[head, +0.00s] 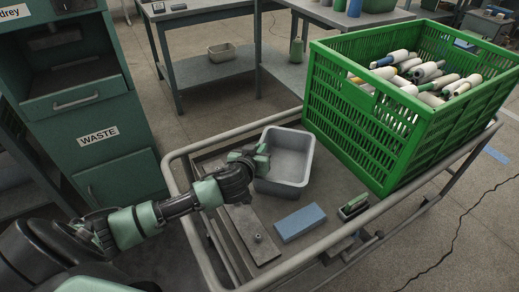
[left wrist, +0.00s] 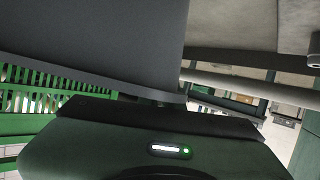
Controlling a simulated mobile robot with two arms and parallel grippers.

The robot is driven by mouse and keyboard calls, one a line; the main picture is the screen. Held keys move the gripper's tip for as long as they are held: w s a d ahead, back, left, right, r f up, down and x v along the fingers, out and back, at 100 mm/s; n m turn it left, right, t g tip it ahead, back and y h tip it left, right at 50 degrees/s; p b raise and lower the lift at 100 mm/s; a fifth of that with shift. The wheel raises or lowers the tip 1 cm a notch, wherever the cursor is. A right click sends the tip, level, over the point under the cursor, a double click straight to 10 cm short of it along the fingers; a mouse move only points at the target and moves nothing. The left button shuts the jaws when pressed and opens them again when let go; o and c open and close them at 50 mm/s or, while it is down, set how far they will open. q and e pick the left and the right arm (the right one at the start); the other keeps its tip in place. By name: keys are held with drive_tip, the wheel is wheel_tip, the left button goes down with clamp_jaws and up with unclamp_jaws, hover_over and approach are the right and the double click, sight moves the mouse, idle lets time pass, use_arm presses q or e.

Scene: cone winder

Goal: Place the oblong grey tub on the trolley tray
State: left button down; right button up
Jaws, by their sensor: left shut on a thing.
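The oblong grey tub (head: 290,150) is in the head view, upright at the trolley tray (head: 335,190), between the green crate and the left rail. My left gripper (head: 262,158) is shut on the tub's left wall. In the left wrist view the tub's grey side (left wrist: 95,40) fills the upper left, close to the gripper (left wrist: 160,115). I cannot tell whether the tub's base touches the tray. My right gripper is not in view.
A green crate (head: 350,125) of yarn cones stands at the tray's right. A blue block (head: 300,222), a small green-and-black tool (head: 353,207) and a flat metal plate (head: 247,232) lie in front of the tub. A tubular rail (head: 205,240) edges the trolley.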

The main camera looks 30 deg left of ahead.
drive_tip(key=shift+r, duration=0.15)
use_arm(q)
drive_tip(key=c, duration=1.9)
unclamp_jaws()
drive_tip(key=shift+f, duration=0.1)
drive_tip(key=o, duration=0.3)
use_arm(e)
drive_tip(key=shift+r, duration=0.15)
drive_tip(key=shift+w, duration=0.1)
